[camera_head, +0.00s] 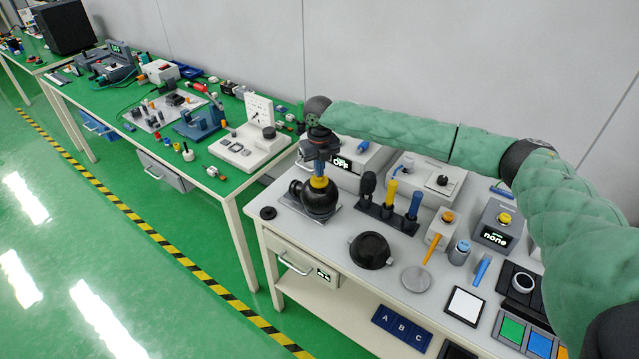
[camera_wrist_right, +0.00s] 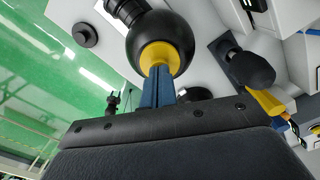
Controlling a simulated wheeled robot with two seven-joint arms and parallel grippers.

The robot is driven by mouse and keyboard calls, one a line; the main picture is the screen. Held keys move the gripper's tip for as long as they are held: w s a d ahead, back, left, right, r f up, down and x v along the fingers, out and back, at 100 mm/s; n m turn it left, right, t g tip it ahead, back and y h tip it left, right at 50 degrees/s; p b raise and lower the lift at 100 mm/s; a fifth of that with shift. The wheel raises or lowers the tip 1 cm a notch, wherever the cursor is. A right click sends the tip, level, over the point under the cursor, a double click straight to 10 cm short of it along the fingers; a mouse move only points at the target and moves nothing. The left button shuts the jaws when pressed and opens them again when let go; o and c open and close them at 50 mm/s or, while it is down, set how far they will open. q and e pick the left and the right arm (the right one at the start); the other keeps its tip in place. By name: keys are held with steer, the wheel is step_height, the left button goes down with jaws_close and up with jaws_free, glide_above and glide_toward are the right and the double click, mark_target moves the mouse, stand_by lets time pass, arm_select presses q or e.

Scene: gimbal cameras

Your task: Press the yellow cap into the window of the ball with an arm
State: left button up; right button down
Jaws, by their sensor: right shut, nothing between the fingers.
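The black ball (camera_head: 319,201) stands on a grey plate (camera_head: 288,200) at the left end of the grey table. The yellow cap (camera_head: 319,182) is at the top of the ball, under my right gripper (camera_head: 320,167). In the right wrist view, the blue fingers of the gripper (camera_wrist_right: 158,82) are shut together with nothing between them, and their tips meet the yellow cap (camera_wrist_right: 160,56) on the ball (camera_wrist_right: 160,38). How deep the cap sits in the window cannot be told. My left gripper is not in view.
A tool rack (camera_head: 385,215) with upright handles stands right of the ball. A black round pot (camera_head: 371,250) is in front. A black disc (camera_head: 268,213) lies near the table's left edge. A box marked OFF (camera_head: 345,165) stands behind.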

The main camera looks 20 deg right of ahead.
stand_by(0.4)
steer(key=shift+r+p, duration=2.7)
steer(key=shift+r, duration=0.7)
